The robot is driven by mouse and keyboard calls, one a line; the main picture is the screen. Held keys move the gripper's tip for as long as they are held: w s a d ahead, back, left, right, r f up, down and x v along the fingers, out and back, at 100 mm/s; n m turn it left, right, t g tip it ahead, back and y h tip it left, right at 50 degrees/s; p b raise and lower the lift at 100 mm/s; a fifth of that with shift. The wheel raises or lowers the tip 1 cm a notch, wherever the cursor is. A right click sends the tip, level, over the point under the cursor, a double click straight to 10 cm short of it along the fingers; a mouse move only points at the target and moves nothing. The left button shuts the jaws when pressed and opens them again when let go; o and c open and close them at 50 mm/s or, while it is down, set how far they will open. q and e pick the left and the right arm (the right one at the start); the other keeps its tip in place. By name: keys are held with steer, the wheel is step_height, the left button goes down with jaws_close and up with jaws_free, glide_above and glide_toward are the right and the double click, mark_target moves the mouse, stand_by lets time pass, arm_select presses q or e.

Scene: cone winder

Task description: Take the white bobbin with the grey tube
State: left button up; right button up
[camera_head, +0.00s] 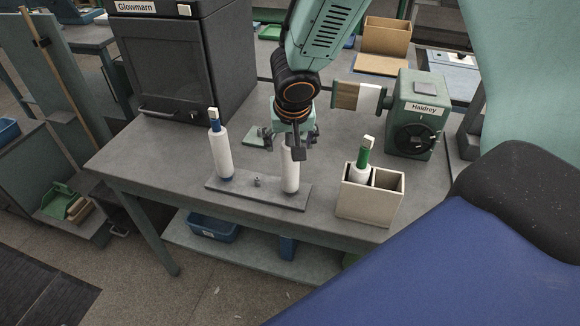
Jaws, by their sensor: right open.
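A white bobbin (290,172) stands upright on a flat grey base plate (258,194) on the table. Its top and tube are mostly hidden behind my right gripper (293,143), so I cannot make out the tube's colour. My right gripper is open, pointing down at the top of this bobbin. I cannot tell whether its fingers touch it. Another white bobbin with a blue tube (221,152) stands upright at the left end of the plate. A white bobbin with a green tube (362,165) stands in a divided cream box (368,206). My left gripper is not in view.
A dark cabinet labelled Glowmarn (185,65) stands at the back left of the table. A green machine labelled Haldrey (414,125) stands at the right. A short peg (257,181) rises between the two bobbins on the plate. The table's front left is clear.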

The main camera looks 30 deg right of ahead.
steer(key=shift+w+d+f, duration=0.1)
steer(key=shift+w+f, duration=0.1)
steer(key=shift+s+r, duration=0.1)
steer(key=shift+s, duration=0.1)
steer(key=c, duration=0.4)
steer(key=shift+w, duration=0.1)
steer(key=c, duration=0.5)
steer(key=shift+c, duration=1)
